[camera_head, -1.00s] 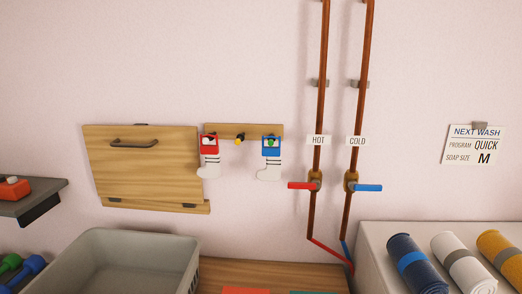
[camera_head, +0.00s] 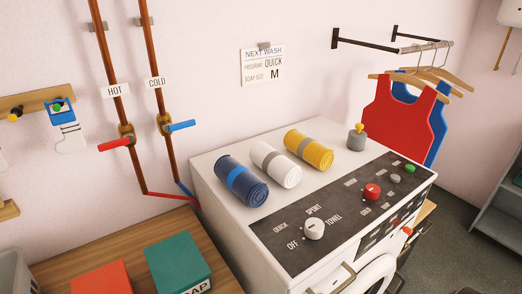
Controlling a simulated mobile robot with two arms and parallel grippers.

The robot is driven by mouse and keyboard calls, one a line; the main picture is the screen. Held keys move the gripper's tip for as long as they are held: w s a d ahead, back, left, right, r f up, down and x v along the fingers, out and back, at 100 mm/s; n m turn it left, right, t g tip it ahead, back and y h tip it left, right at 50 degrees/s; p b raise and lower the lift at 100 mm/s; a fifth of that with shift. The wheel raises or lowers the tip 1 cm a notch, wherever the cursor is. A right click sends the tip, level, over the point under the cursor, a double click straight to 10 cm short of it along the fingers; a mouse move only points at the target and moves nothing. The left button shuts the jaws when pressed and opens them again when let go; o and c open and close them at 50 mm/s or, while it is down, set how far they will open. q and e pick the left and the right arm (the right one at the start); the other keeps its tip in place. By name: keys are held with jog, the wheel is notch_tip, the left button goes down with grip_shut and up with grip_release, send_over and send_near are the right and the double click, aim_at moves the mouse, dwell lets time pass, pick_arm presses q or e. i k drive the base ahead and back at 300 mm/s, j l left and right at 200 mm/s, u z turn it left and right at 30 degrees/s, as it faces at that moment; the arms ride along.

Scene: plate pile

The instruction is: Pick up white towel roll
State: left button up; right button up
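The white towel roll (camera_head: 281,167) lies on top of the white washing machine (camera_head: 208,172), with a grey band around its middle. It lies between a blue roll (camera_head: 233,172) with a lighter blue band on its left and a yellow roll (camera_head: 315,153) with a grey band on its right. All three lie side by side, roughly parallel and slanting. Neither of my grippers shows in the head view.
A small grey and yellow item (camera_head: 356,140) stands right of the rolls. The control panel (camera_head: 345,211) with knobs is in front. Left are a wooden counter (camera_head: 85,246) with a red box (camera_head: 101,279) and a green box (camera_head: 178,262). Red and blue vests hang at the right.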

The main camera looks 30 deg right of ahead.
aim_at(285, 171)
jog(key=z, duration=1.15)
